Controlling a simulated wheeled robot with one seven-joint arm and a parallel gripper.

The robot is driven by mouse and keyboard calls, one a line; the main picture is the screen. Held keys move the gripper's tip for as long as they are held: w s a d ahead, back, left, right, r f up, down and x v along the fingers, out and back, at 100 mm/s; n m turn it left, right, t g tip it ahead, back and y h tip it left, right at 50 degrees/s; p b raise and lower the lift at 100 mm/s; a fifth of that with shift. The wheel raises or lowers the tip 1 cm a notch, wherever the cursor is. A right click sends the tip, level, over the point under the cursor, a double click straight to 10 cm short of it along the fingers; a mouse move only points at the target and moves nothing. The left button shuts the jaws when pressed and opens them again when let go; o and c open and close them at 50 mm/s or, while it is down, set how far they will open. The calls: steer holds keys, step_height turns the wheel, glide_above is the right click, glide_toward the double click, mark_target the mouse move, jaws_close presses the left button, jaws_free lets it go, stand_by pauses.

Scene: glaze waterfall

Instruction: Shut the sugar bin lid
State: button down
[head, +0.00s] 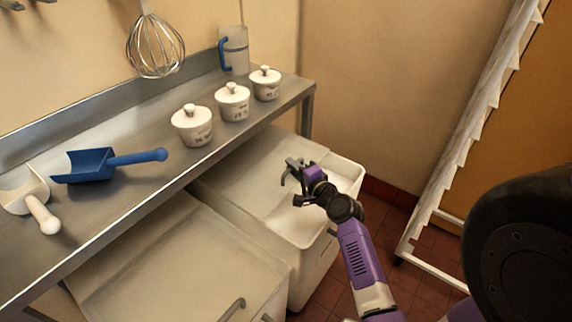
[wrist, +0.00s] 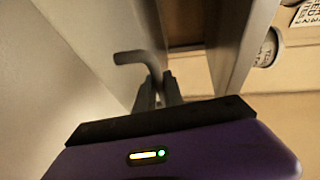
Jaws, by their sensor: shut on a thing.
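A white bin (head: 318,262) stands under the steel table on the right, and its pale lid (head: 245,160) lies toward the back. The front part of the bin is uncovered, with pale contents (head: 292,222) showing inside. No label naming it sugar can be read. My gripper (head: 291,172) is over this bin, shut on the lid handle (head: 284,180). In the wrist view the fingers (wrist: 158,92) close on the grey bent handle (wrist: 132,57), which stands out from the lid panel (wrist: 95,35). The lid's exact tilt is hard to tell.
A second bin with a closed lid (head: 170,265) stands at left. The steel table (head: 130,190) overhangs both bins and holds lidded pots (head: 232,103), a blue scoop (head: 88,166), a white scoop (head: 28,196) and a jug (head: 236,52). A white rack (head: 470,130) stands right.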

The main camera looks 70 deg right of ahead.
steer(key=s+a+b, duration=0.3)
steer(key=s, duration=1.1)
steer(key=shift+s+a, duration=0.15)
steer(key=shift+a, duration=0.1)
steer(key=c, duration=1.7)
jaws_free()
steer(key=shift+c, duration=0.2)
steer(key=shift+s, duration=0.1)
steer(key=v, duration=0.7)
steer(key=shift+s+a, duration=0.2)
steer(key=shift+a, duration=0.05)
